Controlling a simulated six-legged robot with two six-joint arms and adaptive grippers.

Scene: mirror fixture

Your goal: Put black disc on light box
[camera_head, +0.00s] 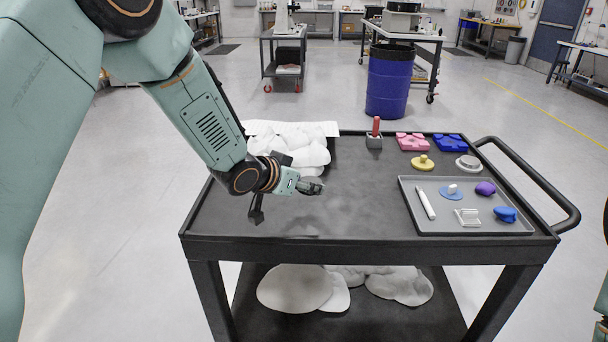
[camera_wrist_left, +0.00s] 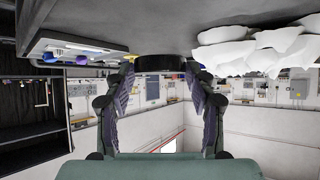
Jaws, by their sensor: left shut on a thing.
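My left gripper (camera_head: 312,187) is over the left half of the dark cart top, with its wrist reaching in from the left. In the left wrist view the two fingers of my left gripper (camera_wrist_left: 160,100) close around a black disc (camera_wrist_left: 160,62), which is seen edge-on. The disc is hard to make out against the dark fingers in the head view. A flat pale panel (camera_head: 329,128) shows at the cart's back left, partly covered by white lumps; I cannot tell if it is the light box. My right gripper is out of view.
White rounded lumps (camera_head: 300,145) fill the back left of the cart (camera_head: 300,222). A grey tray (camera_head: 470,229) at right holds several small items. A grey block with a red handle (camera_head: 376,127) and pink and blue pieces stand behind. The cart's middle is clear.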

